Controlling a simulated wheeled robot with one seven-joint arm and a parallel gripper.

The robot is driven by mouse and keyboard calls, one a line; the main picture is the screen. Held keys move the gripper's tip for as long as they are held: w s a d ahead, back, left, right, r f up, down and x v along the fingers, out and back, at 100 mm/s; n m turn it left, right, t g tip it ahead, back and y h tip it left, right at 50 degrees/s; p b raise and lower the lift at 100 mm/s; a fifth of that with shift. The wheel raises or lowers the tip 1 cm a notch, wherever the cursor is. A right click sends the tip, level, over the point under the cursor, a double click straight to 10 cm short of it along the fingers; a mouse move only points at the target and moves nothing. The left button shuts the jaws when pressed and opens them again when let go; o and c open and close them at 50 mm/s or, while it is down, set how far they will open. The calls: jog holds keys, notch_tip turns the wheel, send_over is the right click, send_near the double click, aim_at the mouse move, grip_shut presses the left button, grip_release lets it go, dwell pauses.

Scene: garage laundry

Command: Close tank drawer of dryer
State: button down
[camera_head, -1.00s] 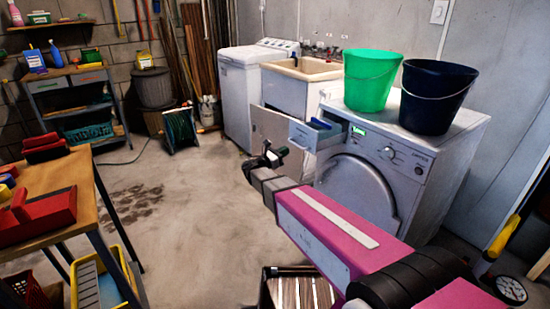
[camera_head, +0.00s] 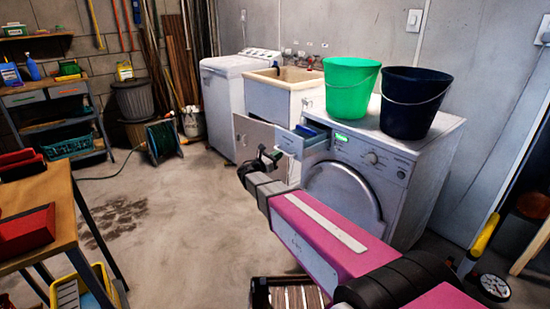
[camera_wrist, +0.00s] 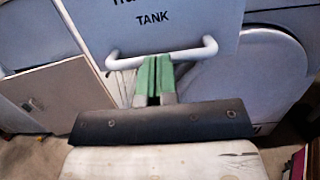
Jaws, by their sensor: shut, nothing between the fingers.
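The white dryer (camera_head: 395,165) stands at the right in the head view. Its tank drawer (camera_head: 290,143) sticks out from the upper left of its front, open. In the wrist view the drawer front (camera_wrist: 185,25) fills the top middle, marked TANK, with a white bar handle (camera_wrist: 190,54) across it. My gripper (camera_head: 268,156) is shut and empty, in front of the drawer front. In the wrist view my gripper's green fingertips (camera_wrist: 157,60) overlap the middle of the handle bar. Whether they touch it, I cannot tell.
A green bucket (camera_head: 350,88) and a dark blue bucket (camera_head: 412,100) stand on the dryer. A sink (camera_head: 283,92) and a white top-loading washer (camera_head: 235,105) stand beyond it. A wooden workbench (camera_head: 45,195) is at the left. The concrete floor (camera_head: 180,215) between is largely clear.

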jog(key=f+x, duration=0.1)
jog(key=x, duration=0.5)
jog(key=f+x, duration=0.1)
jog(key=x, duration=0.5)
jog(key=f+x, duration=0.1)
jog(key=x, duration=0.6)
jog(key=shift+w+d+f, duration=0.1)
jog(key=shift+d+f, duration=0.2)
jog(key=shift+f, duration=0.1)
jog(key=shift+w+d, duration=0.1)
jog(key=v, duration=1.4)
jog(key=s+d+f+m+g+y, duration=0.35)
jog(key=s+d+m, duration=0.2)
jog(key=s, duration=0.25)
jog(key=s+d+f+m+g+y, duration=0.2)
jog(key=s+d+f+m+g, duration=0.3)
jog(key=s+m, duration=0.2)
jog(key=s+a+f+m+g+y, duration=0.1)
jog(key=s+a+m+g+y, duration=0.1)
jog(key=s+m+y, duration=0.3)
jog(key=s+a+f+m+g+y, duration=0.1)
jog(key=s+a+f+m+y, duration=0.1)
jog(key=s+m+y, duration=0.3)
jog(key=s+m, duration=0.3)
jog(key=s, duration=0.3)
jog(key=shift+a+f+g+y, duration=0.15)
jog(key=shift+f+g+y, duration=0.05)
jog(key=shift+g+y, duration=0.15)
